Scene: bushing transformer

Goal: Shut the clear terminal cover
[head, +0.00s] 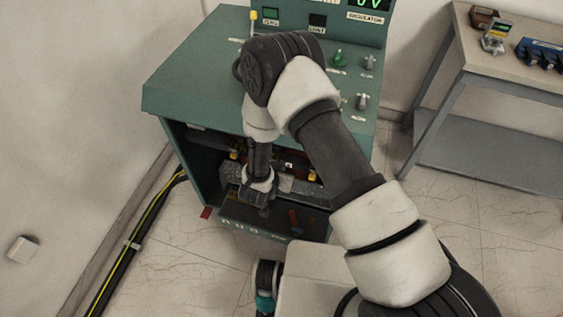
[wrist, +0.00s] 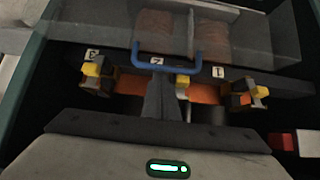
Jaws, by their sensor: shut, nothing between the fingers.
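In the wrist view the clear terminal cover (wrist: 262,37) is a greyish see-through panel across the top, with copper-coloured coils behind it. Its blue U-shaped handle (wrist: 180,66) is at the middle of its lower edge. Several terminals with yellow parts, such as the left terminal (wrist: 97,69), show uncovered below that edge. My gripper (wrist: 163,82) is shut and empty, its fingertips just below the handle; I cannot tell whether they touch it. In the head view my gripper (head: 263,208) is at the cabinet's front opening, and my arm hides much of the cover.
The green cabinet (head: 190,80) has knobs and displays on top. Dark walls close in on both sides of the opening. A workbench (head: 500,60) stands at the right. A black and yellow cable (head: 125,250) runs along the left wall.

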